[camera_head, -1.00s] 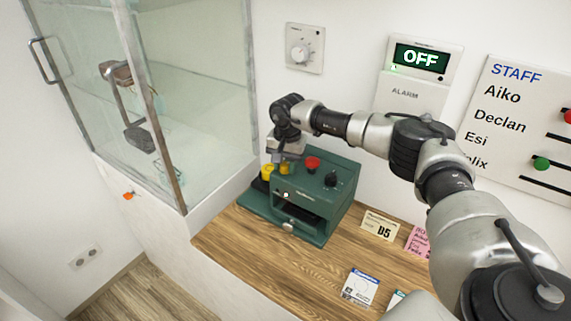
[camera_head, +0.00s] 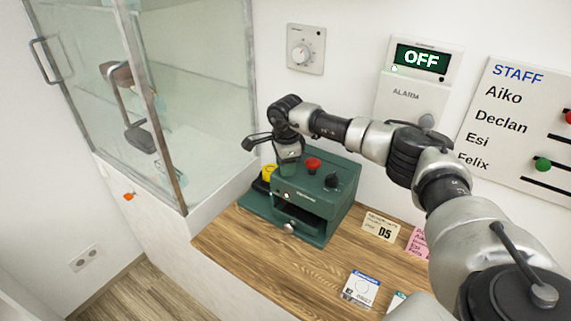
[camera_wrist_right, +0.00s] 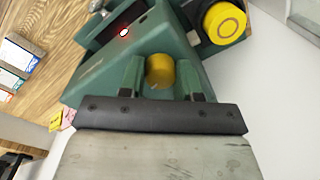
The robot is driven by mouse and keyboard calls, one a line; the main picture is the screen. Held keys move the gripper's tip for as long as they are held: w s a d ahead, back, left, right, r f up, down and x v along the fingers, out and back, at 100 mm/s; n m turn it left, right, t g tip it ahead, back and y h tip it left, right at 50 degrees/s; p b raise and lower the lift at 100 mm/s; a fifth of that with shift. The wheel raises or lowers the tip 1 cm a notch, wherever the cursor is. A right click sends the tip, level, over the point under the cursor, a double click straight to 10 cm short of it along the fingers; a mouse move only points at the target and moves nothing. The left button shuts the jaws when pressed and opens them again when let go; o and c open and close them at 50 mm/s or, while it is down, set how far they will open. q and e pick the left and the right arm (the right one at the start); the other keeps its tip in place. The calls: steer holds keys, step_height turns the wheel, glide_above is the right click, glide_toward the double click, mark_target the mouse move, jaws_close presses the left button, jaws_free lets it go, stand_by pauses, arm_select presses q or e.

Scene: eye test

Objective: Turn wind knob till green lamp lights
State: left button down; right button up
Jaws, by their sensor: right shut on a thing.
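The green machine (camera_head: 325,215) stands on the wooden counter. My right gripper (camera_head: 287,168) points down over its top left part. In the right wrist view a small yellow knob (camera_wrist_right: 160,70) sits between the fingers of my right gripper (camera_wrist_right: 162,80), which is shut on it. In the head view the gripper hides this knob. A small lamp (camera_wrist_right: 124,32) on the machine's front glows red around a white centre; it also shows in the head view (camera_head: 287,195). I see no green light on the machine. My left gripper is not in view.
Beside the gripper is a larger yellow round button (camera_wrist_right: 225,22). A red button (camera_head: 313,164) and a black knob (camera_head: 332,181) are on the machine's top. A glass cabinet (camera_head: 200,110) stands left. A D5 tag (camera_head: 380,228) and cards lie right.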

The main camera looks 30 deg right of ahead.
steer(key=m, duration=0.5)
steer(key=shift+w+m, duration=0.1)
steer(key=shift+m, duration=0.2)
steer(key=m+p, duration=0.1)
steer(key=m, duration=0.4)
steer(key=shift+r+m, duration=0.1)
steer(key=shift+m, duration=0.2)
steer(key=m, duration=0.5)
steer(key=shift+d+g+p, duration=0.1)
steer(key=shift+g+p, duration=0.3)
steer(key=m+p, duration=0.1)
steer(key=m, duration=0.3)
steer(key=shift+m, duration=0.4)
steer(key=m+p, duration=0.1)
steer(key=m, duration=0.3)
steer(key=shift+m+p, duration=0.3)
steer(key=shift+p, duration=0.05)
steer(key=m+p, duration=0.2)
steer(key=m, duration=0.2)
steer(key=shift+m, duration=0.3)
steer(key=m+p, duration=0.3)
steer(key=m, duration=0.2)
steer(key=shift+m+y+p, duration=0.3)
steer(key=shift+m+p, duration=1.05)
steer(key=shift+m, duration=0.65)
